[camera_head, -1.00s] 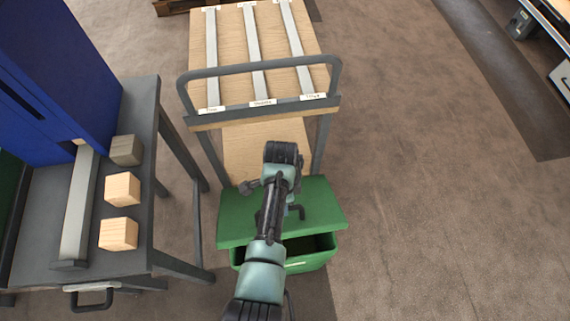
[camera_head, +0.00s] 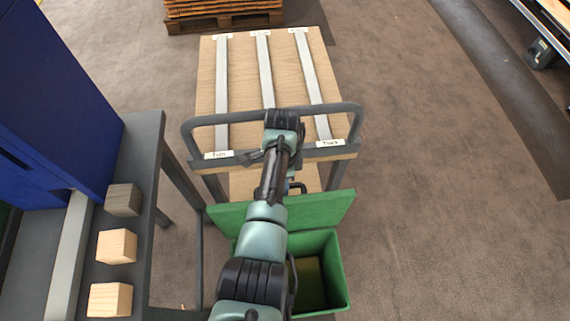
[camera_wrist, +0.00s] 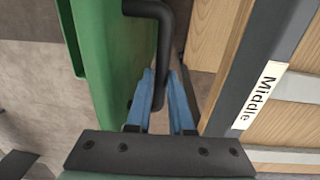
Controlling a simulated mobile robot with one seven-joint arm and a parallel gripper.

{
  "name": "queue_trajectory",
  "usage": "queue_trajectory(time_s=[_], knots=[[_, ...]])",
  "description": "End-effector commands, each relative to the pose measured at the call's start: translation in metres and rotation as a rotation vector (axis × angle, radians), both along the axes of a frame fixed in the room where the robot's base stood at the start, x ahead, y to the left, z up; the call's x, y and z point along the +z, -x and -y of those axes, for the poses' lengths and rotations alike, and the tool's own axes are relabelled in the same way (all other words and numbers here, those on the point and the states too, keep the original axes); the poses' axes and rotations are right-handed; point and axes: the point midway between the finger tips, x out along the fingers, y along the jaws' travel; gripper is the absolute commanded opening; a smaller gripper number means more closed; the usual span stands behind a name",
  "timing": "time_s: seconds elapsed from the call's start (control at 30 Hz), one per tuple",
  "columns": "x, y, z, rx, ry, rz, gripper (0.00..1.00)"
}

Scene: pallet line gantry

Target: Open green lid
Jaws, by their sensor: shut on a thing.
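The green lid (camera_head: 325,208) of the green bin (camera_head: 342,275) stands raised and tilted up toward the cart in the head view, and the bin's interior shows below it. In the wrist view the lid (camera_wrist: 108,50) is a green panel seen nearly edge-on at the left. Its dark bent handle (camera_wrist: 150,8) runs down between the blue fingers. My gripper (camera_wrist: 163,82) is shut on the handle. In the head view my arm hides the left part of the bin and most of the handle.
A wooden-topped cart (camera_head: 290,70) with metal strips, labels and a grey rail stands right behind the lid. A dark table (camera_head: 150,140) with wooden blocks (camera_head: 117,246) is at the left, by a blue cabinet (camera_head: 60,90). Floor (camera_head: 440,230) at the right is clear.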

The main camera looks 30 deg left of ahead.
Motion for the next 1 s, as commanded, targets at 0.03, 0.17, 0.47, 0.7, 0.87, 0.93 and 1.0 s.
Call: queue_trajectory(time_s=[0.03, 0.17, 0.47, 0.7, 0.87, 0.93, 1.0], knots=[[-0.0083, 0.0034, -0.0001, 0.003, 0.002, -0.013, 0.0], [-0.0095, 0.0012, -0.0017, 0.003, 0.002, -0.014, 0.0], [-0.0101, 0.0003, -0.0026, 0.003, 0.004, -0.017, 0.0], [-0.0101, 0.0006, -0.0023, 0.002, 0.004, -0.018, 0.0], [-0.009, -0.0006, -0.0025, 0.002, 0.004, -0.014, 0.45], [-0.0081, -0.0014, -0.0027, 0.001, 0.003, -0.012, 0.5], [-0.0075, -0.002, -0.0028, 0.001, 0.003, -0.011, 0.5]])
